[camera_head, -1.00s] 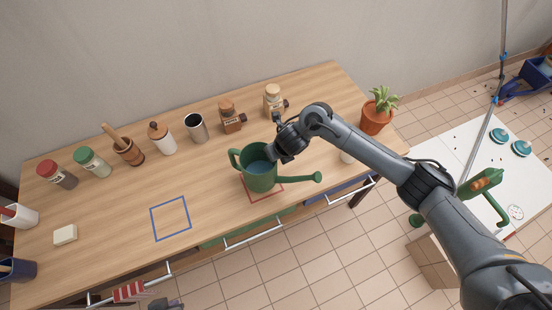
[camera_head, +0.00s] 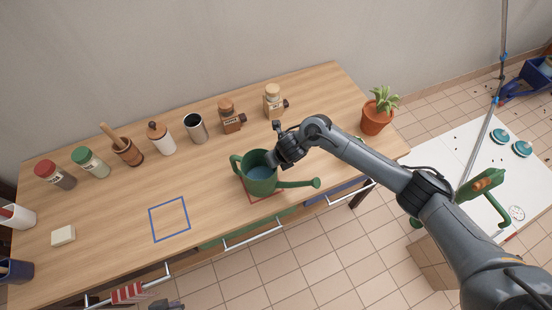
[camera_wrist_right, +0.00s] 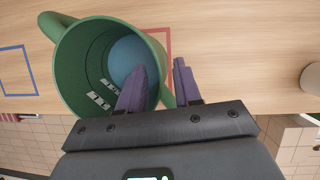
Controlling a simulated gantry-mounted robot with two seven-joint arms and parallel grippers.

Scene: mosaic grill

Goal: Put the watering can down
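The green watering can (camera_head: 262,187) stands upright, as far as I can tell, over the red square outline (camera_head: 285,194) on the table. Its spout points right and its handle is on the left. It holds something blue, perhaps water. My right gripper (camera_head: 271,160) is at the can's right rim. In the right wrist view, one finger of the gripper (camera_wrist_right: 160,75) is inside the can (camera_wrist_right: 75,75) and the other is outside. The gap between them looks wider than the can's wall. I cannot see whether the base touches the table. My left gripper is not clearly shown.
The blue square outline (camera_head: 170,219) on the table (camera_head: 120,235) is empty. Jars, a mortar (camera_head: 127,152), a metal cup (camera_head: 195,128) and two grinders stand along the back. A potted plant (camera_head: 376,118) is at the right end. A white block (camera_head: 63,235) lies at left.

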